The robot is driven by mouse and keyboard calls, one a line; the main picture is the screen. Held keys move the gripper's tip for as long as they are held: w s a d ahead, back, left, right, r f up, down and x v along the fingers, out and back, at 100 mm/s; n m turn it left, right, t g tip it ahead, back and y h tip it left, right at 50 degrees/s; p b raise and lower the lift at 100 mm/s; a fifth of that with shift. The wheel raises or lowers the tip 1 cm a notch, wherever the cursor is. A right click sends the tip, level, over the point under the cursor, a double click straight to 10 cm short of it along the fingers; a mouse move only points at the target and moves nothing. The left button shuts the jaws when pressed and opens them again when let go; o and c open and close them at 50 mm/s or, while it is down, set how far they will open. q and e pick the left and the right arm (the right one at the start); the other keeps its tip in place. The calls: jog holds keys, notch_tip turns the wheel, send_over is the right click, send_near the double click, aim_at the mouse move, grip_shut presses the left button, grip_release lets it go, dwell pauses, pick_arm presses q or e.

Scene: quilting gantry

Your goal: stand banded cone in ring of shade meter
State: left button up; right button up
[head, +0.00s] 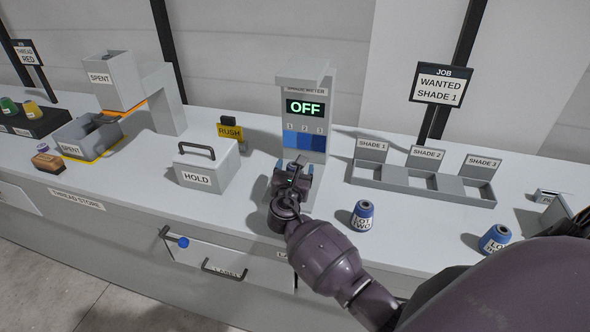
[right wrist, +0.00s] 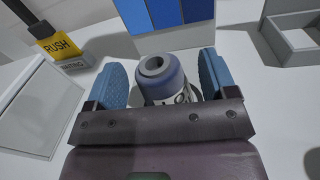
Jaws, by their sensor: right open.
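The shade meter (head: 306,90) stands at the back of the bench; its screen reads OFF above a panel of blue shades 1, 2, 3. My right gripper (head: 292,172) is low in front of it. In the right wrist view a blue cone (right wrist: 161,82) with a pale, lettered lower part stands upright between the open blue finger pads. A gap shows at its left; the right pad is close to it. Its base and the meter's ring are hidden by my gripper, so I cannot tell whether it sits in the ring. My left gripper is not in view.
A LOT TWO cone (head: 362,216) and another blue cone (head: 494,239) stand to the right. Behind them is a tray (head: 440,199) with three shade compartments. The HOLD box (head: 207,167) and yellow RUSH sign (head: 230,132) are left.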

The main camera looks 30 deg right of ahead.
jog(key=v, duration=1.1)
jog(key=shift+s+a, duration=0.2)
jog(key=shift+a, duration=0.05)
